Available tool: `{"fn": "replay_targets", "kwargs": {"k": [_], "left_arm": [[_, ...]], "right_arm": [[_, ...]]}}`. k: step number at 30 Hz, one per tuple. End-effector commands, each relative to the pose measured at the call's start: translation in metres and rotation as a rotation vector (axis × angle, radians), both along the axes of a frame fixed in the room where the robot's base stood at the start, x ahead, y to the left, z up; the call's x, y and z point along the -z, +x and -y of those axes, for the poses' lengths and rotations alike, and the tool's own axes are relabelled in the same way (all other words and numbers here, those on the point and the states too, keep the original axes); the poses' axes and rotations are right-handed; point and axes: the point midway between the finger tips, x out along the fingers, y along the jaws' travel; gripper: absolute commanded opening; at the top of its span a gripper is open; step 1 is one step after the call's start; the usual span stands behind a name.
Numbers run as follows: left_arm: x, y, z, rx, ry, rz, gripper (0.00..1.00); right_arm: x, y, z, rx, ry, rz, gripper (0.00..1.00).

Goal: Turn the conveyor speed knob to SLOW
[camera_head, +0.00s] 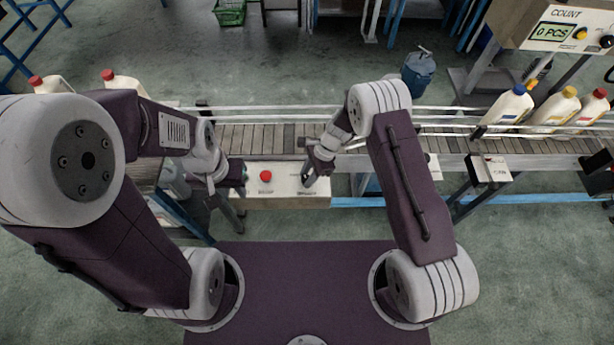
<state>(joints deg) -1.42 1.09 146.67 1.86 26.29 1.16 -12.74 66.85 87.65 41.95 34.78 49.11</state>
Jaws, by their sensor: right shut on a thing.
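The conveyor (262,137) runs across the view behind a pale control box (270,188) with a red button (265,176). My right gripper (309,181) reaches down to the right part of the box's top and is shut on the speed knob there. The knob is hidden by the gripper, so its setting cannot be read. My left gripper (238,205) hangs at the left end of the box, apart from the button.
Bottles with blue (519,90), yellow (569,92) and red (600,93) caps stand on the belt at the right. A count display (553,32) reads 0 PCS. Red-capped bottles (122,82) are at the left. A blue can (418,72) stands behind the conveyor.

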Motion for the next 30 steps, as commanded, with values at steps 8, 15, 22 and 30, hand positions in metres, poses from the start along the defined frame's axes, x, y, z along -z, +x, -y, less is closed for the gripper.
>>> {"fn": "replay_targets", "kwargs": {"k": [8, 15, 22, 30], "left_arm": [[0.024, 0.0, 0.0, 0.0, 0.0, 0.0, 0.36], [0.038, 0.0, 0.0, 0.0, 0.0, 0.0, 0.36], [0.044, 0.0, 0.0, 0.0, 0.0, 0.0, 0.36], [0.046, 0.0, 0.0, 0.0, 0.0, 0.0, 0.36]], "right_arm": [[0.003, 0.005, 0.0, -0.235, 0.0, 0.01, 0.0], [0.002, 0.006, -0.001, -0.386, 0.0, 0.008, 0.0], [0.0, 0.005, -0.001, -0.471, 0.0, 0.007, 0.0], [-0.001, 0.005, -0.002, -0.507, 0.001, 0.007, 0.0]]}}
